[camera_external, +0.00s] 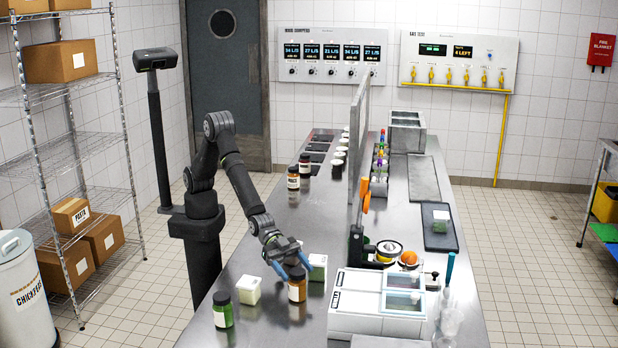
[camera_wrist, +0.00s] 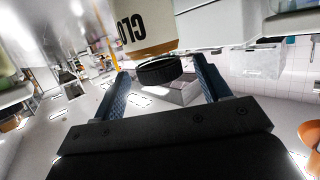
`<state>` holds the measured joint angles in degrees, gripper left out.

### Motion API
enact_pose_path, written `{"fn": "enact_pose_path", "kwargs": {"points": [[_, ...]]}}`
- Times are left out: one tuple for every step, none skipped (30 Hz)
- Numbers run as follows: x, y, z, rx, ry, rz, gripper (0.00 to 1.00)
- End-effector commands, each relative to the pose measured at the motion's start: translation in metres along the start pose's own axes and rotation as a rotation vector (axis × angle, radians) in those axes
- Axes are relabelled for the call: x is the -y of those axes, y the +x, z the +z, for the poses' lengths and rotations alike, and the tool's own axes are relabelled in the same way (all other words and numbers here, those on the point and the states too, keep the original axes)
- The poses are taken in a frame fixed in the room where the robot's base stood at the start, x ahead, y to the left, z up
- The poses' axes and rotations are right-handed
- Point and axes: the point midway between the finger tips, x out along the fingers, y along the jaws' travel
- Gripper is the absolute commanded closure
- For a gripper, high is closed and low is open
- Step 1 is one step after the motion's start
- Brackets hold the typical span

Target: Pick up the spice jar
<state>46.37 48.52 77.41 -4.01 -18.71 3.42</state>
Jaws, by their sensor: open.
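A spice jar (camera_external: 297,289) with a dark lid and an orange-brown body stands upright on the steel counter. My gripper (camera_external: 291,270) is at its upper part, with blue fingers on either side of the lid. In the wrist view the jar's pale label (camera_wrist: 150,28) shows letters like "CLO" upside down. Its black lid (camera_wrist: 158,71) lies between the two open fingers of my gripper (camera_wrist: 163,78), with gaps visible at both sides. I cannot tell whether a finger touches the jar.
A green jar (camera_external: 222,309) and a white tub (camera_external: 248,290) stand to the left. Another pale tub (camera_external: 318,267) stands close behind right. A white machine (camera_external: 378,303) is to the right. More jars (camera_external: 293,178) stand farther back by a dividing panel (camera_external: 358,140).

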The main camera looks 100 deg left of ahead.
Motion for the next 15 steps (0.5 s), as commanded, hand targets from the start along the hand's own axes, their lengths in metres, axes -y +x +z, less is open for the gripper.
{"fn": "enact_pose_path", "kwargs": {"points": [[0.0001, 0.0014, 0.0002, 0.000, 0.000, 0.000, 0.31], [0.0001, 0.0016, 0.0002, 0.000, 0.000, 0.000, 0.31], [0.0001, 0.0016, 0.0002, 0.000, 0.000, 0.000, 0.31], [0.0001, 0.0015, 0.0001, 0.000, 0.000, 0.000, 0.31], [0.0001, 0.0014, 0.0001, 0.000, 0.000, 0.000, 0.31], [0.0001, 0.0014, 0.0001, 0.000, 0.000, 0.000, 0.31], [0.0001, 0.0013, 0.0001, 0.000, 0.000, 0.000, 0.31], [0.0000, 0.0013, 0.0001, 0.000, 0.000, 0.000, 0.37], [0.0001, 0.0013, 0.0000, 0.000, 0.000, 0.000, 0.44], [0.0001, 0.0012, 0.0000, 0.000, 0.000, 0.000, 0.50], [0.0001, 0.0012, 0.0000, 0.000, 0.000, 0.000, 0.56], [0.0000, 0.0012, 0.0000, 0.000, 0.000, 0.000, 0.64], [0.0000, 0.0012, 0.0000, 0.000, 0.000, 0.000, 0.70], [0.0000, 0.0012, 0.0000, 0.000, 0.000, 0.000, 0.76], [0.0000, 0.0011, 0.0000, 0.000, 0.000, 0.000, 0.84]]}}
